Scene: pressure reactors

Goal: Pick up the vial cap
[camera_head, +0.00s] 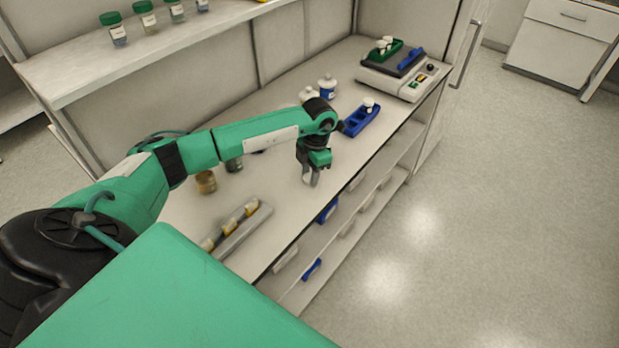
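My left gripper (311,180) points down just above the bench top, near its front edge. Its grey fingertips are close together; a small pale patch shows at them, and I cannot tell whether it is a cap or the bench. No separate vial cap can be made out with certainty. A blue rack (354,123) lies on the bench to the right of the gripper, with a white-topped vial (369,104) at its far end. White-topped vials (384,44) also stand in a green rack on the device at the back. My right gripper is not in view.
The white device (402,83) stands at the far bench end. White and blue jars (327,88) stand behind my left arm. A brown jar (206,182) and a metal tray (239,231) are nearer. Green-capped jars (113,30) stand on the upper shelf. Open floor lies right.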

